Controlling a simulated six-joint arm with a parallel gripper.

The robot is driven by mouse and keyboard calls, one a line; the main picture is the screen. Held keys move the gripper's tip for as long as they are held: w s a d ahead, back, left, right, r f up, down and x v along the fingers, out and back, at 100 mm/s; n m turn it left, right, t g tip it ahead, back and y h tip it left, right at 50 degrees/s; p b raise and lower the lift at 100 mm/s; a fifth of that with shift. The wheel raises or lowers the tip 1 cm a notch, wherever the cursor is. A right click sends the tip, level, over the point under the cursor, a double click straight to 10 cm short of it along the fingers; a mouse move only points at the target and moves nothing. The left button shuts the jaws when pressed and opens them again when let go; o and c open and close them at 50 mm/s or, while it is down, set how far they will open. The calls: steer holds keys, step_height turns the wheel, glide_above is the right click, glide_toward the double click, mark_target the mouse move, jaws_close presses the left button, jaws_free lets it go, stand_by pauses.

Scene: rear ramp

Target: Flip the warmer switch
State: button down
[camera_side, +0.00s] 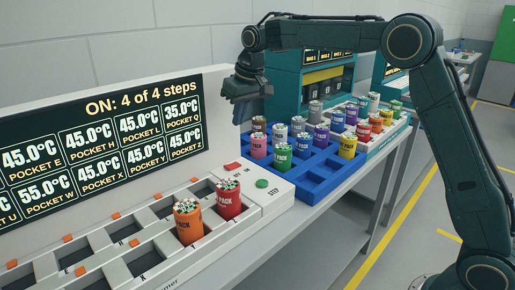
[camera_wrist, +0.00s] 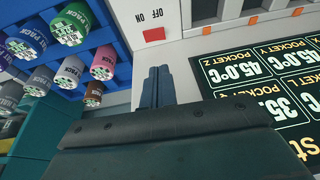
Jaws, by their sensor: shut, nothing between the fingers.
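The warmer switch is a small red rocker (camera_side: 233,166) on the white warmer's top, near its right end below the display. It also shows in the wrist view (camera_wrist: 154,34), beside the printed words ON and OFF. Which way it is tilted I cannot tell. The warmer's display (camera_side: 110,140) reads "ON: 4 of 4 steps" above several pocket temperatures. My gripper (camera_side: 239,118) is shut and empty, above the switch and apart from it. Its closed fingertips (camera_wrist: 158,72) show just below the switch in the wrist view.
A green STEP button (camera_side: 262,183) sits right of the switch. A red pack (camera_side: 229,204) and an orange pack (camera_side: 188,226) stand in warmer pockets. A blue rack (camera_side: 317,172) with several coloured packs stands close behind to the right.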

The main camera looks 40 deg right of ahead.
stand_by(0.3)
glide_above(231, 166)
steer(key=s, duration=0.1)
step_height(231, 166, down, 12)
steer(key=shift+r, duration=0.1)
steer(key=shift+a+f, duration=0.15)
steer(key=shift+f, duration=0.7)
steer(key=shift+a+f, duration=0.15)
steer(key=shift+f, duration=0.2)
steer(key=shift+d, duration=0.2)
